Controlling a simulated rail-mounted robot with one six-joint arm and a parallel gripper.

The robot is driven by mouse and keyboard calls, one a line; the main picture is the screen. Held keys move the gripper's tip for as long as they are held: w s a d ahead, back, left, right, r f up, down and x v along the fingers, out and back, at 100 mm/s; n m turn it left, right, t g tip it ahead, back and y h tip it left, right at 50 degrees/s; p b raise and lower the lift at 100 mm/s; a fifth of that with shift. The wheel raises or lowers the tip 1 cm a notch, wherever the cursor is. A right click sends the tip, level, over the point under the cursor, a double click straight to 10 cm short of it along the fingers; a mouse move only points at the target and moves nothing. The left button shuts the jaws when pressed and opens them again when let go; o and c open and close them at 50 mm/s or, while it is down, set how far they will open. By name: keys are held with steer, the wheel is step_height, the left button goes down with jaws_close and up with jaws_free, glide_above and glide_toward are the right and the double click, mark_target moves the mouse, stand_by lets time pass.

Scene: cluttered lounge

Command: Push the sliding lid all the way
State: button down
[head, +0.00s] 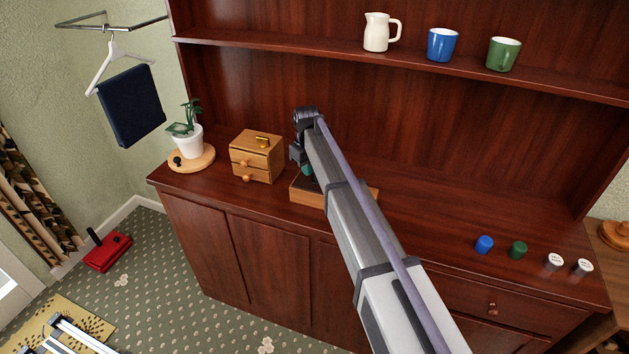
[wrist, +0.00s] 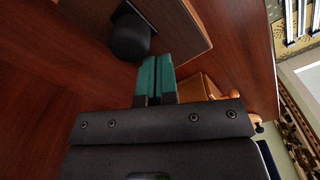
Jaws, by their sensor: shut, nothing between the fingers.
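A low wooden box (head: 306,197) with a dark top sits on the cabinet top, partly hidden behind my arm. In the wrist view the box's wooden edge (wrist: 196,28) runs along a dark surface with a round black knob (wrist: 130,38), which looks like the lid's handle. How far the lid is slid cannot be told. My gripper (head: 307,169) is over the box in the head view. In the wrist view its teal fingers (wrist: 156,76) are shut together, empty, close beside the knob. Whether they touch it is unclear.
A small wooden drawer chest (head: 257,160) stands just left of the box, and a potted plant (head: 188,138) farther left. Blue (head: 484,244) and green (head: 518,250) small items lie at the right with two white-topped ones. A shelf (head: 330,55) with a pitcher and mugs hangs above.

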steer(key=shift+s+d, duration=0.65)
steer(key=shift+d, duration=1.2)
steer(key=shift+s+d, duration=0.7)
steer(key=shift+d, duration=1.2)
steer(key=shift+s+d, duration=0.65)
steer(key=shift+d, duration=1.2)
steer(key=shift+w+a, duration=0.25)
steer(key=shift+a, duration=0.45)
step_height(320, 180, up, 7)
steer(key=p, duration=0.7)
